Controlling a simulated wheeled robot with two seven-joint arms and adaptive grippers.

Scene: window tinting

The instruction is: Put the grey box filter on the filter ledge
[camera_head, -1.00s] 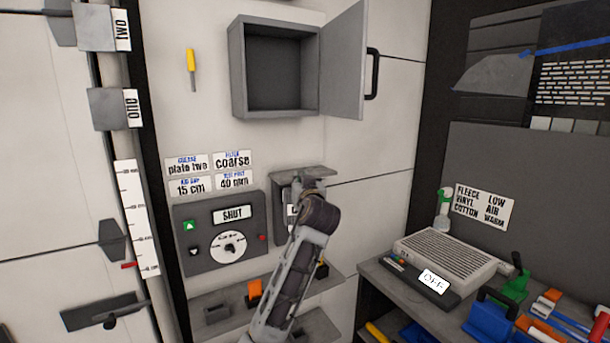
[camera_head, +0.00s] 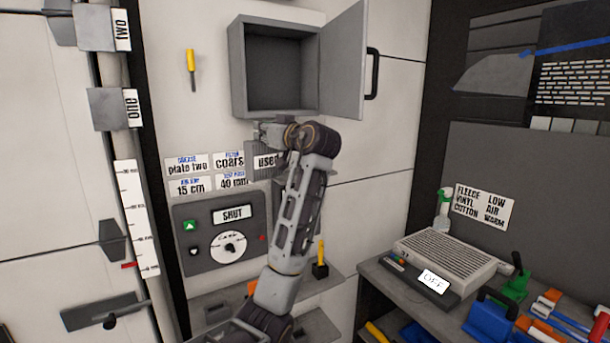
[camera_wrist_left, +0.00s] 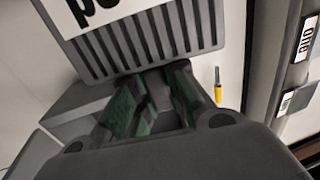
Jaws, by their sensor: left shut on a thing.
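The grey box filter (camera_head: 266,175), with a white "used" label, is at my left gripper (camera_head: 272,132), just below the open wall cabinet. In the left wrist view, the filter (camera_wrist_left: 150,45) shows its slatted face and part of the label. The green-padded fingers of my left gripper (camera_wrist_left: 155,95) are shut on its edge. My forearm hides part of the filter and the wall behind it in the head view. A grey ledge (camera_head: 326,286) juts from the wall lower down; I cannot tell whether it is the filter ledge. My right gripper is not in view.
The grey wall cabinet (camera_head: 282,75) is empty, with its door (camera_head: 343,65) swung open to the right. A control panel (camera_head: 205,262) reading "SHUT" is left of my arm. A yellow-handled tool (camera_head: 320,256) stands on the grey ledge. A cluttered bench (camera_head: 395,290) is at right.

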